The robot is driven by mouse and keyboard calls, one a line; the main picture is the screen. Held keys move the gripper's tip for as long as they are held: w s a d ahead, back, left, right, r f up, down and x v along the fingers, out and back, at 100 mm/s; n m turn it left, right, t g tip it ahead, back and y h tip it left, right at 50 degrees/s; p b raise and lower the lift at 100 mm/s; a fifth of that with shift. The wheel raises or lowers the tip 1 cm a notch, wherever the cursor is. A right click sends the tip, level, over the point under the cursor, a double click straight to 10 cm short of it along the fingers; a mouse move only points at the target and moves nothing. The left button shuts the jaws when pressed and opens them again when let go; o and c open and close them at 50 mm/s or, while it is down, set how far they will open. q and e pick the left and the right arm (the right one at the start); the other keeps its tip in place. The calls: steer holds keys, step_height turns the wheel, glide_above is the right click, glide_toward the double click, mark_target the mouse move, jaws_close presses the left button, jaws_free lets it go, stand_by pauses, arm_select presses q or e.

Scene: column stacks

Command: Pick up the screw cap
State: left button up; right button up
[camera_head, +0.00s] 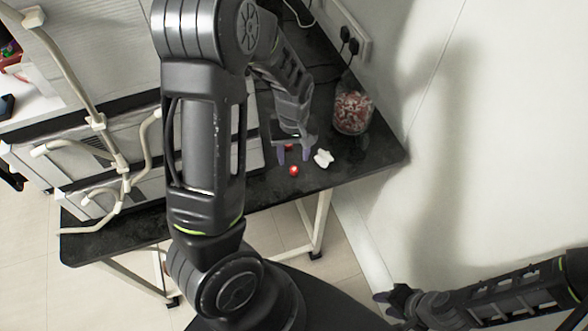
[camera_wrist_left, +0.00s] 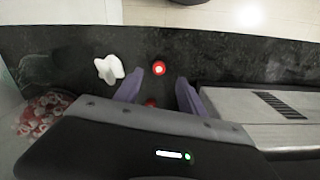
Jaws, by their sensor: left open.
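A small round red piece with a pale centre, which looks like a screw cap (camera_head: 293,170), lies on the dark table near its front edge. It also shows in the left wrist view (camera_wrist_left: 159,69), just beyond the fingertips. My left gripper (camera_head: 293,154) is open above the table, and its purple fingers also show in the left wrist view (camera_wrist_left: 158,82). A second red piece (camera_wrist_left: 151,102) lies between the fingers, partly hidden by the gripper body. My right gripper (camera_head: 396,301) is low at the right, away from the table; its fingers are too unclear to read.
A white lobed object (camera_head: 323,158) lies right of the screw cap. A clear jar of red and white pieces (camera_head: 352,112) stands farther back, near the wall. A grey machine with a pale tube frame (camera_head: 97,122) fills the table's left. Sockets with plugs (camera_head: 350,40) are on the wall.

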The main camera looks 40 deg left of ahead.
mark_target(294, 169)
arm_select(q)
steer(key=shift+f, duration=0.3)
steer(key=shift+f+p, duration=0.6)
steer(key=shift+f, duration=2.05)
jaws_close()
